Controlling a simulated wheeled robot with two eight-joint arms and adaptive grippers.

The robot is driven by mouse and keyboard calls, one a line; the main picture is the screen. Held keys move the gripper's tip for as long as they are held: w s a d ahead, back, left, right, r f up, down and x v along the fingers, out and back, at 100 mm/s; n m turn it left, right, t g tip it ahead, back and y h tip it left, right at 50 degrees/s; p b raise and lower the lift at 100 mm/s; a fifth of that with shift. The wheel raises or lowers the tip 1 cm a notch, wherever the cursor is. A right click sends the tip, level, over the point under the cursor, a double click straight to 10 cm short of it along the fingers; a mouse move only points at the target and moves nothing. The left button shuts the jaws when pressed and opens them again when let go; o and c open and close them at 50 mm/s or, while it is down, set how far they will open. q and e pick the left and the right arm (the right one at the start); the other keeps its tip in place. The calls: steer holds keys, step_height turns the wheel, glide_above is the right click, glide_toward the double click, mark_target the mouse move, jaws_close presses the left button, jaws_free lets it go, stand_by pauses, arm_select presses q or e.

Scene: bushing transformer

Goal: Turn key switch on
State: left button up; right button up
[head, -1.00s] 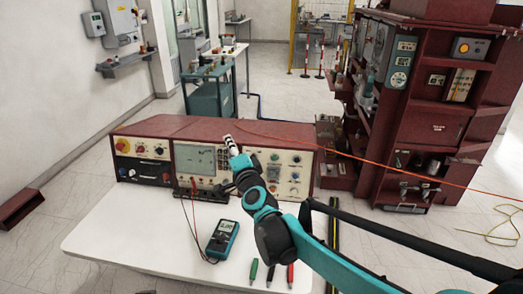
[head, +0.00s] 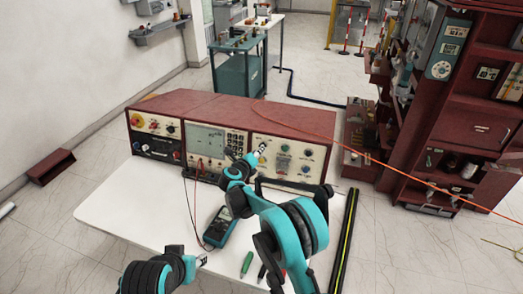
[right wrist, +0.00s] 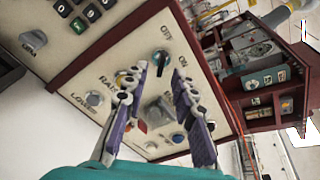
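The key switch (right wrist: 161,60) is a dark teal and black rotary piece on the cream right panel (head: 297,160) of the red console, between OFF and ON labels in the right wrist view. My right gripper (right wrist: 161,73) is open, its two fingers apart just below and to either side of the switch. I cannot tell whether they touch it. In the head view my right gripper (head: 258,153) is at the panel's upper left and hides the switch area. My left gripper (head: 200,261) is low over the table's front; its finger opening is too small to tell.
The white table (head: 130,205) carries the console (head: 215,106), a teal multimeter (head: 220,227) and a green screwdriver (head: 247,263). An orange cable (head: 400,175) runs from the console to the right. More knobs and buttons sit below the switch on the panel.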

steer(key=x, duration=0.3)
steer(key=shift+w+d+b, duration=0.15)
steer(key=shift+w+b, duration=0.15)
steer(key=shift+w, duration=0.05)
steer(key=shift+c, duration=0.3)
jaws_close()
steer(key=shift+f+m+y+b, duration=0.1)
steer(key=shift+m+y+b, duration=0.25)
steer(key=shift+m, duration=3.9)
steer(key=shift+m+y+b, duration=0.25)
steer(key=shift+m+y, duration=0.2)
steer(key=shift+m, duration=3.8)
